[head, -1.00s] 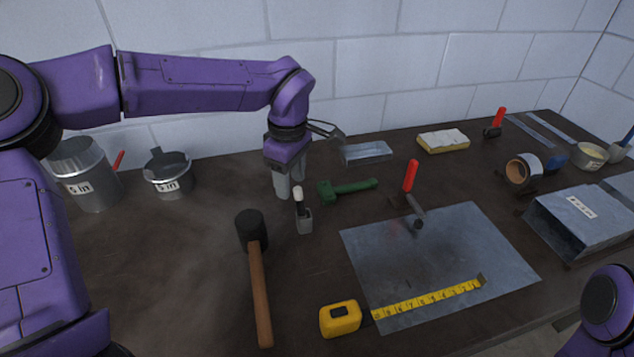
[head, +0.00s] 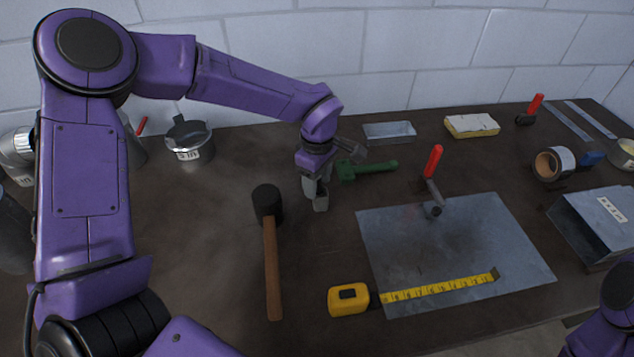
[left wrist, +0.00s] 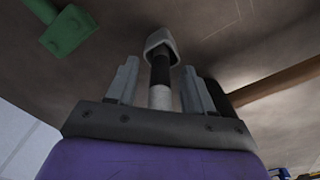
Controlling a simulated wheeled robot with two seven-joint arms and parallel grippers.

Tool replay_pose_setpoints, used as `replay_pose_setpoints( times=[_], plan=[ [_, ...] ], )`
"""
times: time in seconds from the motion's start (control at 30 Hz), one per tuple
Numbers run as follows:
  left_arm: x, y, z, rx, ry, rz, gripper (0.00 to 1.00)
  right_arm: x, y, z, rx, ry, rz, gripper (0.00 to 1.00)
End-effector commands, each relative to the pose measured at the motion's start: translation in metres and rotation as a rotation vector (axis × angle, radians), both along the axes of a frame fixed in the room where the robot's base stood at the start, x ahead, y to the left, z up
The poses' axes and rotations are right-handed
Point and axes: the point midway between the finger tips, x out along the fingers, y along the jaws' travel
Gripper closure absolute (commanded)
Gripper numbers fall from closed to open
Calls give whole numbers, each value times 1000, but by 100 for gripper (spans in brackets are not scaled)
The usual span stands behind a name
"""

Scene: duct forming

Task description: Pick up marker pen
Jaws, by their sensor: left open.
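The marker pen (left wrist: 160,72) is black with a white end and stands in a small grey holder (left wrist: 160,42). In the left wrist view it lies between my two fingers, with gaps on both sides. In the head view the holder (head: 320,203) shows just below my left gripper (head: 316,196), and the pen is mostly hidden behind the fingers. My left gripper is open, pointing down around the pen. My right gripper is out of view.
A black-headed mallet (head: 270,240) lies left of the holder. A green tool (head: 368,169) lies behind it to the right. A metal sheet (head: 450,250) with a red-handled tool (head: 433,170) and a yellow tape measure (head: 349,299) lies right. Bare table is in front of the holder.

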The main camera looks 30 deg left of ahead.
Motion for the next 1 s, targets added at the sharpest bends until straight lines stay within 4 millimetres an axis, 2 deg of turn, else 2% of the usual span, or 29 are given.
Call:
replay_pose_setpoints(
  times=[0.13, 0.2, 0.3, 0.57, 0.67, 1.0],
  plan=[
    [0, 0, 0, 0, 0, 1, 48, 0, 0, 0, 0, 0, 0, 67],
    [0, 0, 0, 0, 0, 1, 71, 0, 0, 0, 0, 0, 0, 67],
    [0, 0, 0, 0, 0, 1, 100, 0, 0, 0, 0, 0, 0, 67],
    [0, 0, 1, 0, 0, 2, 100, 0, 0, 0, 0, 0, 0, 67],
    [0, 0, 8, -1, -2, 3, 100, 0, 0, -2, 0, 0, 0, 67],
    [0, 0, 83, -1, -3, 2, 100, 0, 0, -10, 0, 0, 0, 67]
  ],
)
